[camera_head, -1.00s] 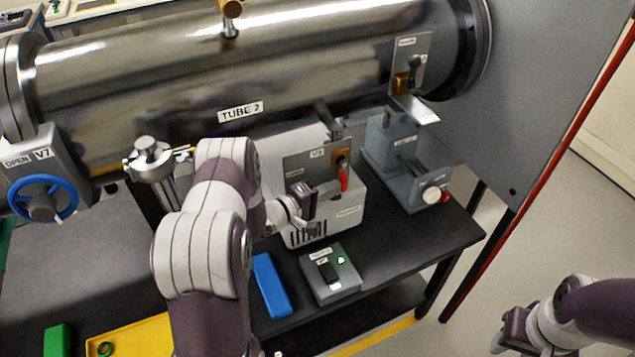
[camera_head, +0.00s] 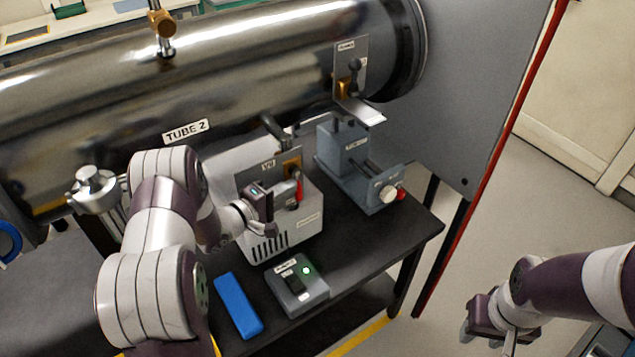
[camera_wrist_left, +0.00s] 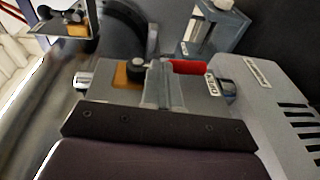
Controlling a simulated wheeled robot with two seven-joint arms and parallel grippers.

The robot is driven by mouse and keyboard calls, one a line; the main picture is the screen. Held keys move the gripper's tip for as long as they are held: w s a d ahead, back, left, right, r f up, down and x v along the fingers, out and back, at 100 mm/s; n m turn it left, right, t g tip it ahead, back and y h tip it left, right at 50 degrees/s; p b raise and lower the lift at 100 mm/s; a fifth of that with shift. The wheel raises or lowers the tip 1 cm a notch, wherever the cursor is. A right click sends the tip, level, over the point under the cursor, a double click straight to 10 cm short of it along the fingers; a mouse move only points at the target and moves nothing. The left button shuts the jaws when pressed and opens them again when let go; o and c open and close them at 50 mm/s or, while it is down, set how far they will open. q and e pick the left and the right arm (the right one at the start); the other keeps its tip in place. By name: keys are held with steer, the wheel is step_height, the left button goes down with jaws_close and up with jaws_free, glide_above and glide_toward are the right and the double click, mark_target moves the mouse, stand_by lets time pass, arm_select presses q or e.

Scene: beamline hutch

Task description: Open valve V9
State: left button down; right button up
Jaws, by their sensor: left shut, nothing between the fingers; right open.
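Valve V9 sits on a grey plate (camera_head: 262,174) labelled V9, on the front of a light grey box below the tube. It has a brass body (camera_head: 291,163) and a red-ended lever (camera_head: 299,190) that hangs down. In the left wrist view the brass body (camera_wrist_left: 125,75) and red lever end (camera_wrist_left: 188,67) lie close by the fingers. My left gripper (camera_head: 284,193) is shut and empty, with its fingertips right beside the lever; I cannot tell whether they touch. My right gripper (camera_head: 488,338) is open and empty, away from the bench at lower right.
The large steel tube (camera_head: 90,100) runs behind. A grey stage with a white knob (camera_head: 389,194) stands to the right of the box. A switch box (camera_head: 298,287) and a blue block (camera_head: 238,305) lie in front. A grey wall panel (camera_head: 460,90) closes the right side.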

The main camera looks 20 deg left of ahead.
arm_select(q)
steer(key=d+r, duration=0.3)
steer(key=d, duration=0.3)
steer(key=s+d+r+b, duration=0.1)
steer(key=d+r, duration=0.3)
steer(key=d, duration=0.1)
steer(key=shift+s+d+r, duration=0.15)
steer(key=shift+s+d, duration=0.15)
steer(key=shift+d, duration=0.05)
steer(key=s+a+f+m+g+y, duration=0.8)
steer(key=s+f, duration=0.1)
steer(key=f, duration=0.2)
steer(key=s+d+r+m+g, duration=0.1)
steer(key=s+r+m+g, duration=0.1)
steer(key=s, duration=0.5)
steer(key=s+d+r+m+g, duration=0.1)
steer(key=s+r+m+g, duration=0.1)
steer(key=s, duration=0.5)
steer(key=shift+s+d+r+g, duration=0.3)
steer(key=shift+s+r+g, duration=0.15)
steer(key=shift+g, duration=0.25)
